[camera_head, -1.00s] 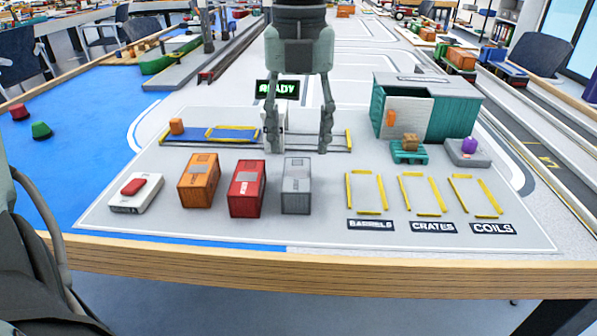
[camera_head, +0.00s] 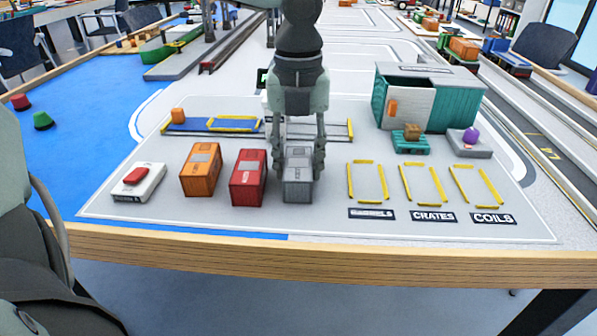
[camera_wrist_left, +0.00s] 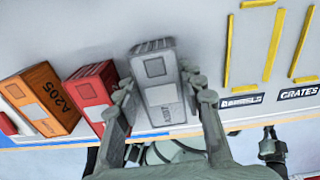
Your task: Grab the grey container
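The grey container (camera_head: 298,187) stands upright on the light board, at the right end of a row of three containers. My left gripper (camera_head: 298,172) has come down over it from behind, with one finger on each side. In the left wrist view the grey container (camera_wrist_left: 157,84) lies between the fingertips of the left gripper (camera_wrist_left: 159,84). The fingers look open, with narrow gaps at its sides; contact is hard to judge.
The red container (camera_head: 248,180) stands close left of the left finger, the orange container (camera_head: 201,170) beyond it. Yellow-framed slots (camera_head: 420,185) lie to the right, free of objects. A teal container (camera_head: 440,100) stands at the back right. A red-buttoned box (camera_head: 137,184) is at the left.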

